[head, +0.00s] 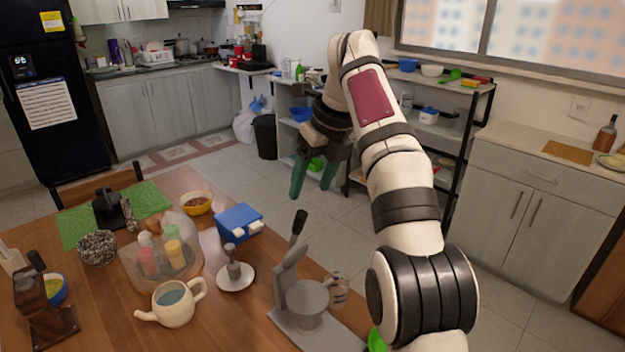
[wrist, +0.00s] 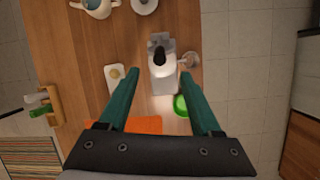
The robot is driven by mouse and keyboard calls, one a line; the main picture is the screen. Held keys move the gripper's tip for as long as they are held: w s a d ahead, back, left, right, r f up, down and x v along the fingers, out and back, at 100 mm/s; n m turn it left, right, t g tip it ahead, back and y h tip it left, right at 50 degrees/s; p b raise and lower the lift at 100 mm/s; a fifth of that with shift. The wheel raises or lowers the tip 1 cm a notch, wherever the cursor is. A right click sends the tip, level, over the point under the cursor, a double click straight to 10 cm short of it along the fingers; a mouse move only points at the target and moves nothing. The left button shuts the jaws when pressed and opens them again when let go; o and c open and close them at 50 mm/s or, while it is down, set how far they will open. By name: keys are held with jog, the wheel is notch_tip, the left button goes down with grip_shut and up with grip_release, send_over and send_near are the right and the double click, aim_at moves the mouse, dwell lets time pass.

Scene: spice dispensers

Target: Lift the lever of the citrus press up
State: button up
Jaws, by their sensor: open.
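The grey citrus press (head: 304,302) stands near the right edge of the wooden table in the head view. Its lever (head: 298,228) has a black handle that points up from the top of the stand, slightly tilted. In the wrist view the press (wrist: 161,82) is seen from above, with the black handle end (wrist: 159,55) toward the camera. My gripper (head: 313,182) is raised above and beyond the press, its green fingers pointing down, open and empty. In the wrist view the open fingers (wrist: 160,76) appear on either side of the press, without visible contact.
A glass cup (head: 339,290) and a green bowl (head: 377,340) are beside the press. A white stand with a grey post (head: 236,275), a teapot (head: 172,304), a blue box (head: 238,222) and a clear spice holder (head: 160,262) occupy the table nearby. Air around my gripper is clear.

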jog(key=shift+s+d+r, duration=0.1)
jog(key=shift+s+r, duration=0.05)
jog(key=shift+r, duration=0.25)
jog(key=shift+d, duration=0.1)
jog(key=shift+c, duration=1.1)
jog(key=s+d, duration=0.2)
jog(key=shift+s+d+n+t+y, duration=0.25)
jog(key=shift+d+n+t+y, duration=0.05)
jog(key=shift+t+y, duration=0.1)
jog(key=c, duration=0.5)
jog(key=shift+t+y, duration=0.5)
jog(key=shift+t, duration=0.3)
jog(key=s+f, duration=0.1)
jog(key=s+d, duration=0.1)
jog(key=s, duration=0.1)
jog(key=s+d+f, duration=0.1)
jog(key=s, duration=0.1)
jog(key=shift+d+f, duration=0.25)
jog(key=shift+f, duration=0.1)
grip_shut()
jog(key=w+a+f, duration=0.5)
jog(key=w+f, duration=0.2)
jog(key=shift+a+f+m, duration=0.25)
jog(key=shift+f+m, duration=0.05)
jog(key=shift+m, duration=0.1)
